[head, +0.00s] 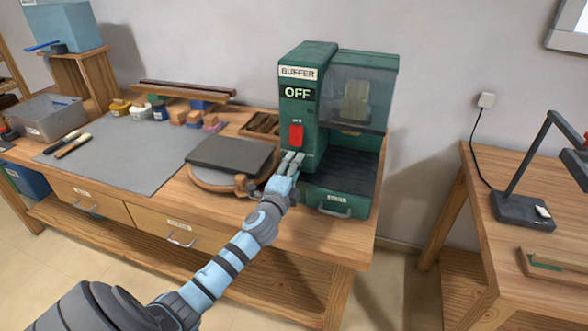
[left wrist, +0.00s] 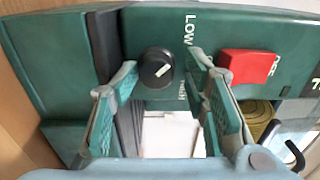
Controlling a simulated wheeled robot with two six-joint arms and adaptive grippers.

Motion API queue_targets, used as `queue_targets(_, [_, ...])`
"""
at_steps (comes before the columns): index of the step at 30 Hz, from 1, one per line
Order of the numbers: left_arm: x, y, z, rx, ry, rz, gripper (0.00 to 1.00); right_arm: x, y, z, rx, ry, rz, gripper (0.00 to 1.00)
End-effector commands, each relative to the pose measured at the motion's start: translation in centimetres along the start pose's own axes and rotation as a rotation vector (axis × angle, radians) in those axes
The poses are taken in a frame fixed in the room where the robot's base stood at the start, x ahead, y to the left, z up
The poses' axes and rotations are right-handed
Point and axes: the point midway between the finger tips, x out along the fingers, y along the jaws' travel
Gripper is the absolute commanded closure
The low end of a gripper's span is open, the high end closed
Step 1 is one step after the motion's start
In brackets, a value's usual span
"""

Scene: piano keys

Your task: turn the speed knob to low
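The green buffer machine (head: 310,110) stands on the workbench, its display reading OFF above a red switch (head: 296,135). My left gripper (head: 292,158) is at the machine's front, below the switch. In the left wrist view its fingers (left wrist: 163,75) are apart, one on each side of the knob; contact cannot be told. The gripper hides the knob in the head view. My right gripper is out of view.
A dark flat block (head: 230,153) on a round wooden stand is left of my left gripper. A grey mat (head: 120,135) covers the bench's left part. The machine's dark tray (head: 345,157) and drawer (head: 335,203) are on the right. A lamp stands on another table.

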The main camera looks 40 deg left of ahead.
Motion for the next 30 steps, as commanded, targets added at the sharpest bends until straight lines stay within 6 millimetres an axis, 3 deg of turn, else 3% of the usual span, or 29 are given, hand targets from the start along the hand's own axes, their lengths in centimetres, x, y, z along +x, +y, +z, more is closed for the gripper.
queue_targets(8, [-1.2,0.5,0.1,0.001,-0.002,0.009,0.50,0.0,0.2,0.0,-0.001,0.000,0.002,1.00])
queue_targets(15, [-6.0,0.2,0.0,0.002,0.000,0.005,0.50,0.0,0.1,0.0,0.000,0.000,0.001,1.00])
queue_targets(19, [-7.7,0.1,0.0,0.001,0.000,0.002,0.50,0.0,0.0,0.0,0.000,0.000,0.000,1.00])
queue_targets(30, [-8.2,-0.1,0.0,0.000,-0.001,-0.001,0.50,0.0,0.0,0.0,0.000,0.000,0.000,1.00])
